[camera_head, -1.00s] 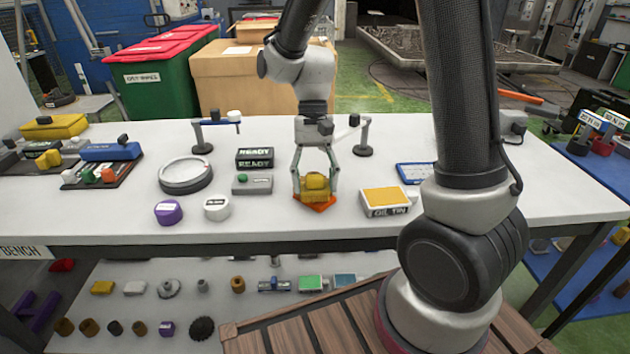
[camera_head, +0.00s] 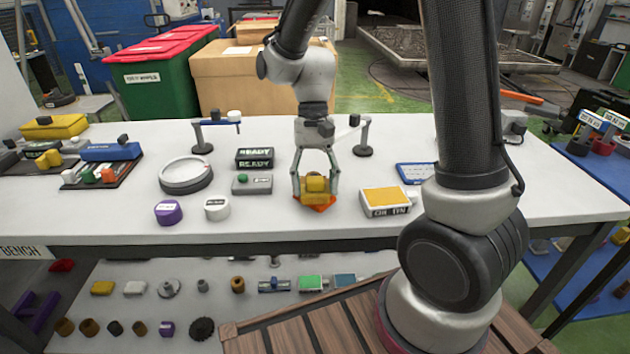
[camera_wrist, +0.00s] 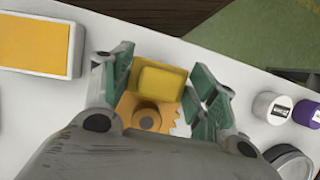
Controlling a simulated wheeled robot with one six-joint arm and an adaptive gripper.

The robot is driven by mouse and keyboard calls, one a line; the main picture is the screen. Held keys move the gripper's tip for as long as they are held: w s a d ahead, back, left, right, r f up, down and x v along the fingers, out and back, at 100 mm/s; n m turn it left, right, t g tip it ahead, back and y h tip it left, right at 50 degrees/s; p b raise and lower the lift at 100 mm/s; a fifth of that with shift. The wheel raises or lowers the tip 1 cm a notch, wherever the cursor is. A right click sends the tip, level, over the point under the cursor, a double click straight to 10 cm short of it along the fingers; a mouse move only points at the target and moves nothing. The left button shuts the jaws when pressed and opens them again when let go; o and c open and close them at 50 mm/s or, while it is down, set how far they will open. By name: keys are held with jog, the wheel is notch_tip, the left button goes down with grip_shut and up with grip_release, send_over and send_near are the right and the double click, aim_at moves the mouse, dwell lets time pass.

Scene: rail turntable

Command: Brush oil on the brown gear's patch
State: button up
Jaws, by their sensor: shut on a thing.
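My gripper (camera_head: 316,192) is at the front middle of the white bench, its two green-grey fingers shut on a yellow block (camera_wrist: 161,82). The block also shows in the head view (camera_head: 316,185). An orange piece (camera_head: 316,207) shows just under it, low over or on the bench; I cannot tell whether it touches. In the wrist view this orange part (camera_wrist: 133,103) has a round brownish knob (camera_wrist: 146,117) and a jagged pale edge.
A round grey-white turntable (camera_head: 164,185), a purple pot (camera_head: 168,212) and a white pot (camera_head: 216,208) stand left of my gripper. Several small parts lie on the lower shelf.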

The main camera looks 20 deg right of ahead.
jog(key=shift+r, duration=3.5)
